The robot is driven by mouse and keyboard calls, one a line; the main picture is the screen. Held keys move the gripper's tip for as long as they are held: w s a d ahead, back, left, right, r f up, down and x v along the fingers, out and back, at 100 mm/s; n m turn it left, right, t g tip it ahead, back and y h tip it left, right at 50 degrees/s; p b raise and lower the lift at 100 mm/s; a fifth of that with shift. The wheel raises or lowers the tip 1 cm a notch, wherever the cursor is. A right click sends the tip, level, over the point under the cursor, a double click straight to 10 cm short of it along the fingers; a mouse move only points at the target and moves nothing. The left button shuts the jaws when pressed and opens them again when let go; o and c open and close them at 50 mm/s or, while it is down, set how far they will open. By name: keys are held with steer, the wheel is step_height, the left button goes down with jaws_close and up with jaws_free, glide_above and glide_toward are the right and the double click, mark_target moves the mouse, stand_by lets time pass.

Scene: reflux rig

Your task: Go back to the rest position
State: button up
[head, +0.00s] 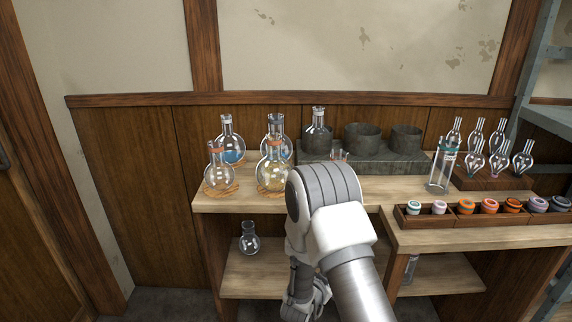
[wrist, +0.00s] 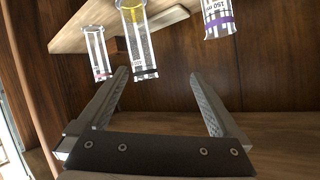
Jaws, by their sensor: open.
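My gripper (wrist: 158,74) is open in the wrist view, its two dark fingers spread with nothing held between them. Beyond the fingertips are labelled clear vessels: one with a red band (wrist: 97,52), one with a black band (wrist: 140,42) and one with a purple band (wrist: 217,17). They appear apart from the fingers. In the head view my arm bends down in front of the bench, and the gripper fingers cannot be made out there.
Round flasks on cork rings, one with blue liquid (head: 232,140) and one with yellow (head: 272,170), stand on the wooden bench (head: 375,190). Grey wells (head: 361,137) are behind. Bulb-shaped glassware (head: 474,155) and a box of coloured caps (head: 466,207) are right. A small flask (head: 250,240) sits on the lower shelf.

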steer(key=a+r+n+y, duration=0.1)
steer(key=a+r+y, duration=0.1)
steer(key=r, duration=0.5)
steer(key=a+r+n+y, duration=0.1)
steer(key=a+r+y, duration=0.15)
steer(key=r, duration=0.35)
steer(key=s+r+n+g+y, duration=0.25)
steer(key=s+r, duration=0.35)
steer(key=r, duration=0.5)
steer(key=s+d+r+n+g, duration=0.1)
steer(key=s+d+r+n, duration=0.15)
steer(key=s, duration=0.55)
steer(key=s+d+r+n+g, duration=0.1)
steer(key=s+d+r, duration=0.15)
steer(key=s, duration=0.65)
steer(key=s+d+r+n+g, duration=0.1)
steer(key=s+r, duration=0.2)
steer(key=s, duration=0.5)
step_height(320, 180, up, 25)
steer(key=p, duration=2.5)
steer(key=shift+s+h, duration=0.25)
steer(key=shift+h, duration=0.15)
steer(key=shift+d, duration=0.1)
